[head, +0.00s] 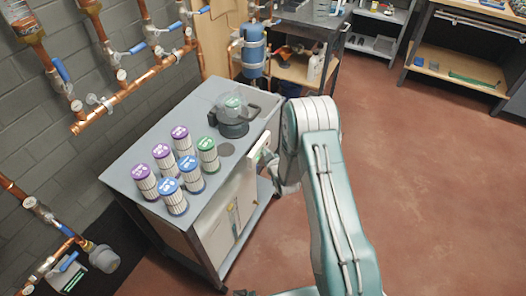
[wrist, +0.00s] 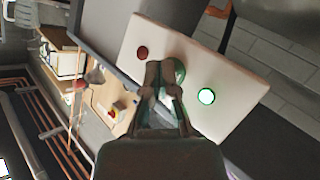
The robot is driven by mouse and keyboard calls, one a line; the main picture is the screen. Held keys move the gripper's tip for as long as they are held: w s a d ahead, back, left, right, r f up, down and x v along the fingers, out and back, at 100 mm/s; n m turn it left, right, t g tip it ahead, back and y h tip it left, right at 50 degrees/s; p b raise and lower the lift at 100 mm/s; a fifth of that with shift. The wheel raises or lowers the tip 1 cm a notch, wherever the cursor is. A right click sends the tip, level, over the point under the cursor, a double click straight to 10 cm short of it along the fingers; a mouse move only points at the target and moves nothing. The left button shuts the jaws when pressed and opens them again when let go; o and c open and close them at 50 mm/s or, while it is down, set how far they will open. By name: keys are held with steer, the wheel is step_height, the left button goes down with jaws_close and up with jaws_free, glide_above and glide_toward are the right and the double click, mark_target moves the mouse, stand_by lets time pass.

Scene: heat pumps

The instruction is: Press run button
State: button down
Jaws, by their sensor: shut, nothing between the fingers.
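A pale control panel (wrist: 225,75) fills the middle of the wrist view. It carries a dark red button (wrist: 142,52), a green button (wrist: 180,70) and a brightly lit greenish-white round light or button (wrist: 206,96). No label is readable, so I cannot tell which is the run button by text. My gripper (wrist: 164,72) is shut and empty, its tips in front of the panel beside the green button, partly covering it. I cannot tell whether they touch. In the head view the panel (head: 260,146) is on the cart's right side, with my gripper (head: 266,160) close against it.
The grey cart (head: 150,130) bears several white filter cartridges (head: 173,197) with purple, blue and green caps, and a dark round device (head: 234,118). Copper pipes (head: 130,92) run along the left wall. A workbench (head: 465,60) stands at back right. The red floor right of my arm is clear.

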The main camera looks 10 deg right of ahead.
steer(key=shift+s+d, duration=0.45)
steer(key=shift+d, duration=0.2)
steer(key=s+d, duration=0.1)
steer(key=d, duration=0.1)
steer(key=s+d, duration=0.2)
stand_by(0.5)
steer(key=shift+r, duration=0.1)
stand_by(0.6)
